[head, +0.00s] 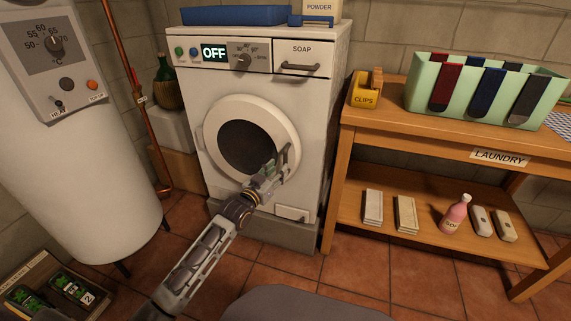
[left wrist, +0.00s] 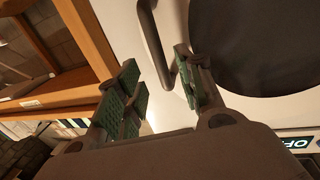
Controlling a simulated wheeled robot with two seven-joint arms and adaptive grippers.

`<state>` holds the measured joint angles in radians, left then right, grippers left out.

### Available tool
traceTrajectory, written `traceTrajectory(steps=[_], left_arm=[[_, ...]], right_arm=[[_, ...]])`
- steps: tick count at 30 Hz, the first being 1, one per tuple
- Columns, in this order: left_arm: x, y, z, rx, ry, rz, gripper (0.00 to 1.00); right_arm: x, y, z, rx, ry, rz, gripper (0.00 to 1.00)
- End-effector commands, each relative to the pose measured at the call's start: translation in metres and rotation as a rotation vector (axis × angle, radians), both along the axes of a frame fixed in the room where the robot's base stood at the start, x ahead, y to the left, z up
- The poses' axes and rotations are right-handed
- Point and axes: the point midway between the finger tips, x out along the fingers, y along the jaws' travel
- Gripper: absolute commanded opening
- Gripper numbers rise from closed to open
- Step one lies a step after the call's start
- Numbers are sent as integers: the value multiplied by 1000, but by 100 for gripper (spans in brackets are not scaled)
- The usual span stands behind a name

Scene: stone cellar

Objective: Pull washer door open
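The white washer (head: 312,130) stands against the back wall, its small display reading OFF. Its round door (head: 212,125) has a white ring and dark glass and looks closed. A dark grey bar handle (head: 285,158) is on the door's right side. My left gripper (head: 268,172) is at the lower right of the door, close to the handle. In the left wrist view its green-padded fingers (left wrist: 160,88) are apart, and the curved handle (left wrist: 154,40) reaches down into the gap between them. I cannot tell whether they touch it. My right gripper is not in view.
A wooden laundry table (head: 385,130) with a mint sorter (head: 420,92) stands close on the right. A white boiler (head: 70,170) and copper pipe (head: 140,100) are on the left. A crate of bottles (head: 25,272) is at lower left. Tiled floor in front of the washer is partly clear.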

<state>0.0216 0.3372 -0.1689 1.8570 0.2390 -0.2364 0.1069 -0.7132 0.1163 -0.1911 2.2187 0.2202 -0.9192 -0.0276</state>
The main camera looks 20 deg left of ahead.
Motion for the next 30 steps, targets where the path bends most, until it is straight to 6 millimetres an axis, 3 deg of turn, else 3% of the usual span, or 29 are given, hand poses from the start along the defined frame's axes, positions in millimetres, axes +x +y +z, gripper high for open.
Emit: traceTrajectory(steps=[9, 21, 30], left_arm=[[24, -5, -1, 0, 0, 0, 37], [52, -12, -1, 1, 0, 0, 37], [63, -15, 0, 1, 1, 0, 37]], right_arm=[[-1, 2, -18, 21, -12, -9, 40], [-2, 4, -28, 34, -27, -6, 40], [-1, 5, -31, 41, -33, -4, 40]])
